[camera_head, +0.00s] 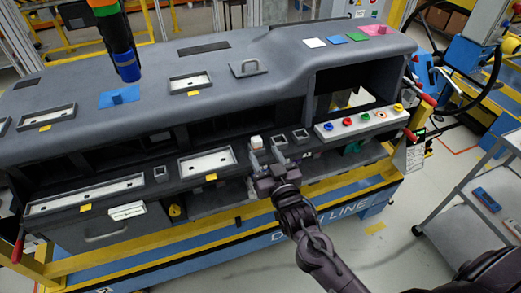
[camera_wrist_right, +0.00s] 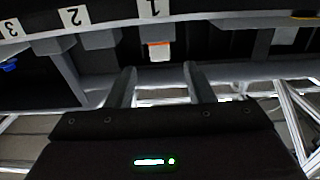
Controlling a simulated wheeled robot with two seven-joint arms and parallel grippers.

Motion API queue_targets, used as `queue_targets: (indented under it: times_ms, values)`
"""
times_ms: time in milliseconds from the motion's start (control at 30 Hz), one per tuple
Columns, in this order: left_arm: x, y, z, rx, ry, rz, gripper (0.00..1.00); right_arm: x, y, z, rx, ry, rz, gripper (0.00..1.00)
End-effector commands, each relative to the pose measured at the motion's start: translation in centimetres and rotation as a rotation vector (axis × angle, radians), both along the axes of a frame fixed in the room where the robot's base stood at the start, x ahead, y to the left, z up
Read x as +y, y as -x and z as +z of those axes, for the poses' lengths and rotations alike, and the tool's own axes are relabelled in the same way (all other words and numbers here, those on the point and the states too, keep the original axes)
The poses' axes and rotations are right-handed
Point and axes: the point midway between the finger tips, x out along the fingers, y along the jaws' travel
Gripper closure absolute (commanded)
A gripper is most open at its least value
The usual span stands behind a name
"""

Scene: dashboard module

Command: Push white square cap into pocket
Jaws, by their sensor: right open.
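A small white square cap (camera_head: 257,141) stands on the front ledge of the dashboard, at the left of a short row of square pockets. Two dark-framed pockets (camera_head: 280,141) (camera_head: 301,135) lie to its right. In the right wrist view a white block with an orange edge (camera_wrist_right: 159,50) shows under the label 1; I cannot tell whether it is the cap. My right gripper (camera_head: 267,154) is open just in front of the ledge, its fingers near the cap. The fingers also show apart and empty in the right wrist view (camera_wrist_right: 161,82). How deep the cap sits is unclear. My left gripper is out of view.
The grey dashboard (camera_head: 230,65) fills the scene. A button strip (camera_head: 360,122) lies right of the pockets, and white-floored recesses (camera_head: 207,162) lie left. A dark tool with a blue end (camera_head: 126,62) hangs at upper left. A yellow-blue rail (camera_head: 330,200) runs along the front.

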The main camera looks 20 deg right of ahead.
Motion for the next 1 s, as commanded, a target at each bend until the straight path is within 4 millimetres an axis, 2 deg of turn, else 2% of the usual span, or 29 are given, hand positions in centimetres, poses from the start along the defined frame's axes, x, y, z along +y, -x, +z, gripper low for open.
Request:
queue_targets:
  times_ms: [100,233,800,867,967,1000]
  values:
    - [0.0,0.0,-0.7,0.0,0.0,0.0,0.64,0.0,1.7,-0.2,0.001,0.001,0.001,0.52]
    - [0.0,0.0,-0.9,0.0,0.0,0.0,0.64,-0.1,2.5,-0.1,0.0,0.001,0.001,0.52]
    - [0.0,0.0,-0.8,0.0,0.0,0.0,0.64,-0.1,2.6,-0.2,0.003,0.002,0.001,0.52]
    - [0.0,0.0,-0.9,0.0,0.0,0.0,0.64,-0.1,2.6,-1.0,0.018,0.007,0.001,0.52]
    - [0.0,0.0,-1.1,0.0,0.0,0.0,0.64,-0.2,2.6,-4.7,0.083,0.025,0.003,0.52]
    - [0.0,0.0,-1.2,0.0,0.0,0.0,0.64,-0.2,2.7,-6.8,0.123,0.036,0.005,0.52]
